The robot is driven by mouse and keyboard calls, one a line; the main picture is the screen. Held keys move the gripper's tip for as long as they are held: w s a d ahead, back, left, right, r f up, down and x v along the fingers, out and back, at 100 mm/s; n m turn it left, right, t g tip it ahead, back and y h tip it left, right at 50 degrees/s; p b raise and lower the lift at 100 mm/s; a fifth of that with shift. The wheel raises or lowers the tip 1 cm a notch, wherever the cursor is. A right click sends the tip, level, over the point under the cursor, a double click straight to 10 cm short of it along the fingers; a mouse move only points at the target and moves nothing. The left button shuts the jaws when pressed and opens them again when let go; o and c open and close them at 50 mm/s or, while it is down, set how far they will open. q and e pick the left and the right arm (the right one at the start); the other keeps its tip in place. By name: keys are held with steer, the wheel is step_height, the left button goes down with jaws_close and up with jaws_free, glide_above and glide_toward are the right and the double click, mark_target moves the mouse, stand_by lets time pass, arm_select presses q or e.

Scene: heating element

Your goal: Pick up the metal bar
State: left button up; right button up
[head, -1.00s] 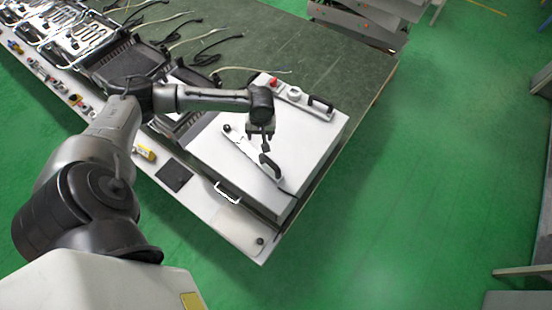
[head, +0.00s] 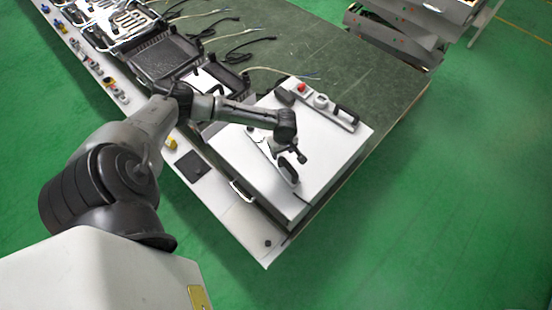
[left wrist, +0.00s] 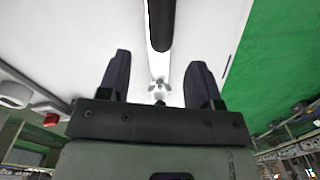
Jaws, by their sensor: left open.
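The metal bar is a flat light strip with a black handle (head: 288,172), lying on the white top of a box-shaped unit in the head view. My left arm comes in from the left and partly covers the bar. My left gripper (head: 291,153) is over the bar. In the left wrist view, the black handle (left wrist: 160,25) and the metal strip (left wrist: 158,66) run between the two open fingers of my left gripper (left wrist: 160,62). Nothing is held. The gap between fingers and bar is hard to judge. My right gripper is not in view.
The white unit (head: 330,150) stands at the end of the table (head: 330,50). A red button (head: 302,87), a white knob (head: 320,101) and a black handle (head: 346,114) sit on its far side. Dark trays and cables lie left. Green floor is free right.

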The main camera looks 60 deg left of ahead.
mark_target(281, 160)
arm_select(q)
steer(key=shift+s+d+f, duration=0.1)
steer(key=shift+s+f, duration=0.05)
steer(key=shift+f, duration=2.9)
steer(key=shift+c, duration=0.3)
jaws_close()
